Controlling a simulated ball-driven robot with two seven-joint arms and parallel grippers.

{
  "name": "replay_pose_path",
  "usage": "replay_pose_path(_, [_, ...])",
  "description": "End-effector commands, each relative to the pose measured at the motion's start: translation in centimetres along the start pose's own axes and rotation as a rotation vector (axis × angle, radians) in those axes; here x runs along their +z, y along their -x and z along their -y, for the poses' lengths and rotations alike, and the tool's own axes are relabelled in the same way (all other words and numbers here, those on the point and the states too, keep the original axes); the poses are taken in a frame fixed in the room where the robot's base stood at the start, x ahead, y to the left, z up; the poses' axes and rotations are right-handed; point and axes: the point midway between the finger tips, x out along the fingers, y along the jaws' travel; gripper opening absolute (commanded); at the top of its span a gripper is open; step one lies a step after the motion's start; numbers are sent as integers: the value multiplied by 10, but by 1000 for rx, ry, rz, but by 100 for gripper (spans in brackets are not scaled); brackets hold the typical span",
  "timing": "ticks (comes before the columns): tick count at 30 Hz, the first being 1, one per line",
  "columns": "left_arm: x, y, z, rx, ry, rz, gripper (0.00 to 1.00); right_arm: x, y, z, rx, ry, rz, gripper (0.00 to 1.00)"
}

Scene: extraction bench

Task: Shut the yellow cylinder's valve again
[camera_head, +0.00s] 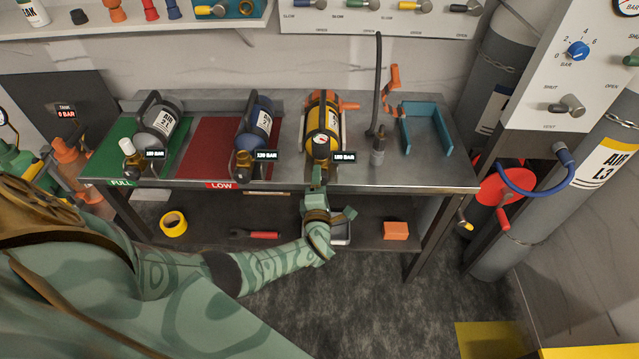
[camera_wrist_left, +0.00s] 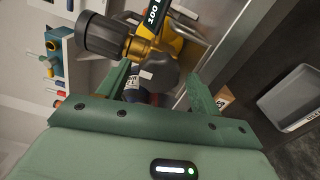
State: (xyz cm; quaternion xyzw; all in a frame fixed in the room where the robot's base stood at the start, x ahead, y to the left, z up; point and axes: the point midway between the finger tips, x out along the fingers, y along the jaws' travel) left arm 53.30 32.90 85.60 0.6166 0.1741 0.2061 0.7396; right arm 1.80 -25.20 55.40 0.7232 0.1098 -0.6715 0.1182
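The yellow cylinder (camera_head: 329,112) lies on the bench in an orange bracket, its round gauge and brass valve end facing me. Its brass valve body (camera_wrist_left: 146,47) shows close up in the left wrist view, with a large black knob (camera_wrist_left: 102,36) on one side and a dark round handle (camera_wrist_left: 157,74) facing the gripper. My left gripper (camera_head: 317,181) is at the bench's front edge, just in front of the valve. In the left wrist view its fingers (camera_wrist_left: 156,80) are apart, on either side of the dark handle; I cannot tell if they touch it. My right gripper is out of view.
A grey cylinder (camera_head: 160,122) lies on the green mat (camera_head: 112,157) and a blue one (camera_head: 256,125) on the red mat (camera_head: 204,150). A hose tool (camera_head: 377,151) and an empty teal cradle (camera_head: 441,130) are to the right. A lower shelf (camera_head: 361,236) is below.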

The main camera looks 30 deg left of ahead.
Motion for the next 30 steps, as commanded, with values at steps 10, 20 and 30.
replay_pose_path(10, [1,39,-3,-2,2,1,65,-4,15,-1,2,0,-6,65])
replay_pose_path(20, [0,126,-1,-2,1,0,65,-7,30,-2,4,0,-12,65])
replay_pose_path(30, [0,163,0,-1,0,-1,65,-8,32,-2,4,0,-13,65])
